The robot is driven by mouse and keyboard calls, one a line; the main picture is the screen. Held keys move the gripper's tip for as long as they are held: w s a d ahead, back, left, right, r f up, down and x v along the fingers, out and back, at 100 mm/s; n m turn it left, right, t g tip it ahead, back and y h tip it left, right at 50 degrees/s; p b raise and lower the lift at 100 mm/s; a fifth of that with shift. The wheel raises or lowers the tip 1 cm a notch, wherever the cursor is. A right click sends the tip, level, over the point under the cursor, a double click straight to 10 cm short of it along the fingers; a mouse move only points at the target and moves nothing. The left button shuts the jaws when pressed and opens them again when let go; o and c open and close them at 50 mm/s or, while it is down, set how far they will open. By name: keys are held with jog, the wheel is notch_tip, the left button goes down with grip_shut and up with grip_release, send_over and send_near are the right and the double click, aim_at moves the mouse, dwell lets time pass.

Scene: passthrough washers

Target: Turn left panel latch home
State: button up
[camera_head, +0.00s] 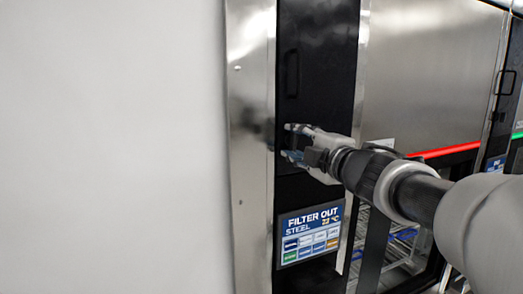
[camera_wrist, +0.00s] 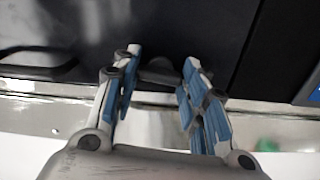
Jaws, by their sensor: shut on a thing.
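The left panel is a tall black panel (camera_head: 318,40) set beside a steel post. My gripper (camera_head: 287,143) reaches it from the right, around mid-height in the head view. In the wrist view, my gripper (camera_wrist: 162,58) has its two blue-padded fingers on either side of a small dark latch (camera_wrist: 160,73) near the panel's edge. The gripper is shut on this latch. The latch is dark on dark and partly shadowed, so its exact angle is unclear. In the head view the fingers hide it.
A dark recessed handle (camera_head: 291,72) is on the panel above my gripper; it also shows at left in the wrist view (camera_wrist: 40,65). A "FILTER OUT STEEL" sign (camera_head: 311,233) sits below. A steel washer door (camera_head: 430,70) with a red light strip (camera_head: 445,149) stands to the right.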

jog(key=shift+n+b, duration=0.35)
jog(key=shift+n, duration=0.25)
jog(key=o, duration=1.1)
jog(key=shift+c, duration=0.2)
jog(key=shift+s, duration=0.1)
jog(key=v, duration=0.7)
jog(key=shift+s, duration=0.15)
jog(key=shift+d, duration=0.1)
